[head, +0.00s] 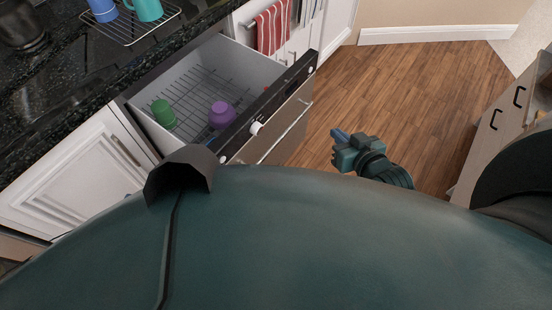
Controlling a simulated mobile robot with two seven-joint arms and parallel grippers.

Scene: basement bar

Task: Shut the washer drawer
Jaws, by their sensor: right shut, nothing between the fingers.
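The washer drawer (283,117) is pulled out from under the dark counter, with a black control strip along its top and a metal front. A green cup (163,113) and a purple cup (222,115) stand on the wire rack inside it. My right gripper (338,134) is above the wood floor, to the right of the drawer front and apart from it. It is shut and empty. My left gripper does not show. My own teal body hides the lower part of the view.
A black stone counter (60,75) holds a wire rack (130,28) with a blue cup (103,9) and a teal cup (146,8). A red striped towel (272,28) hangs beyond the drawer. A cabinet (495,130) stands at right. The floor (400,90) between is clear.

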